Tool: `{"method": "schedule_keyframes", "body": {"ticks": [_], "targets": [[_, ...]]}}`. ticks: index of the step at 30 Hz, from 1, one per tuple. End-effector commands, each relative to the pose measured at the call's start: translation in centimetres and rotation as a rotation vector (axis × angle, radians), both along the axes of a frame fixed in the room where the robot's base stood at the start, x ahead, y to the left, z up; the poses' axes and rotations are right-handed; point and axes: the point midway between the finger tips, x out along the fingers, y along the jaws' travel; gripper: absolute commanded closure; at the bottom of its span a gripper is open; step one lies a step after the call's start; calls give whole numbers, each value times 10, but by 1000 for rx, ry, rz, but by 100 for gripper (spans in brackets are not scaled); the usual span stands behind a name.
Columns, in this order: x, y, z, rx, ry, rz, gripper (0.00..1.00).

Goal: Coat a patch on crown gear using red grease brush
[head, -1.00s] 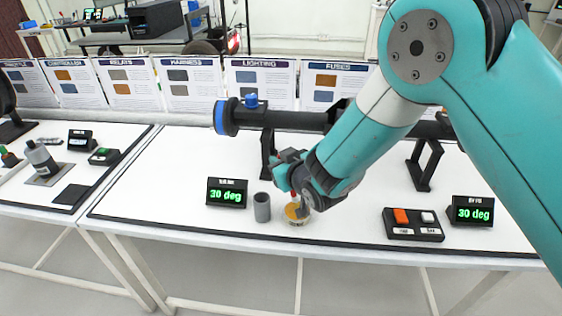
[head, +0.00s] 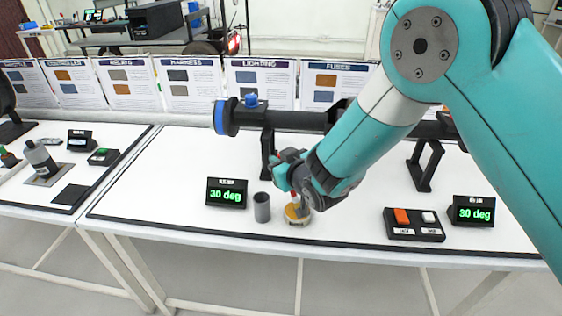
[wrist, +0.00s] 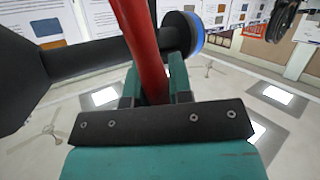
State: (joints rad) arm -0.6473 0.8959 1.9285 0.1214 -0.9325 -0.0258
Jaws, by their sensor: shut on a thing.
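My gripper (head: 293,188) is shut on the red grease brush; the red handle (wrist: 147,50) stands between the two fingers in the wrist view (wrist: 155,90). In the head view the gripper points down just above a small round golden dish (head: 297,215) at the table's front middle. The brush's lower end is at or over the dish; I cannot tell whether it touches. A dark horizontal shaft with a blue ringed end (head: 221,117) rests on black stands behind the gripper; its blue end also shows in the wrist view (wrist: 197,32). I cannot identify the crown gear for sure.
A grey cup (head: 262,207) stands just left of the dish. A display reading 30 deg (head: 227,193) is further left; another (head: 472,211) is at right beside a box with orange and white buttons (head: 413,225). The white table (head: 160,190) is clear at left.

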Motion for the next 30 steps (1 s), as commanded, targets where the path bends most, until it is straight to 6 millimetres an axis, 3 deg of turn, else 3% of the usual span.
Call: {"method": "schedule_keyframes", "body": {"ticks": [11,30], "targets": [[-1,-1,0,-3,5,0,100],[0,0,54,-1,1,0,100]]}}
